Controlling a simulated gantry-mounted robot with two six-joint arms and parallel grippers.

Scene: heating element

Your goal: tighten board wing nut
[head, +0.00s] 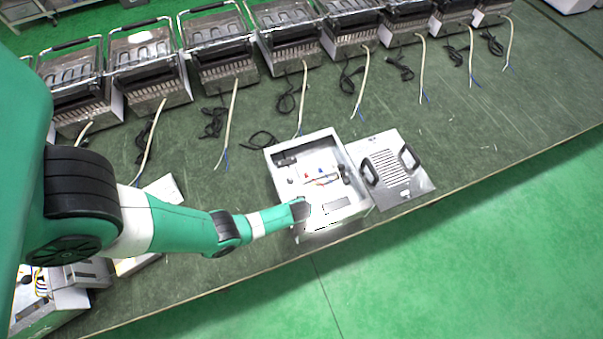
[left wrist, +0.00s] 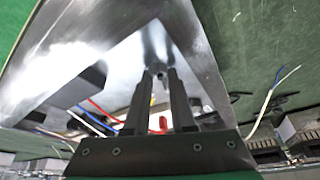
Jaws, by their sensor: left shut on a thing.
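A white metal housing (head: 357,190) stands open on the workbench, with wires and small parts inside. My left gripper (left wrist: 160,74) reaches into it from the left; in the head view its end (head: 301,210) is over the near left part of the housing. In the left wrist view the two dark fingers are closed on a small part, apparently the wing nut (left wrist: 158,70), against the shiny metal of the housing. The nut's wings and stud are too small to make out. In the head view my own arm hides the fingertips. My right gripper is not in view.
A panel with two black handles (head: 392,168) lies right of the housing. Several finished grill-like units with loose cables line the far side of the green bench (head: 470,125). Red, blue and white wires (left wrist: 100,115) run beside the left fingers. Another open unit (head: 45,305) is at lower left.

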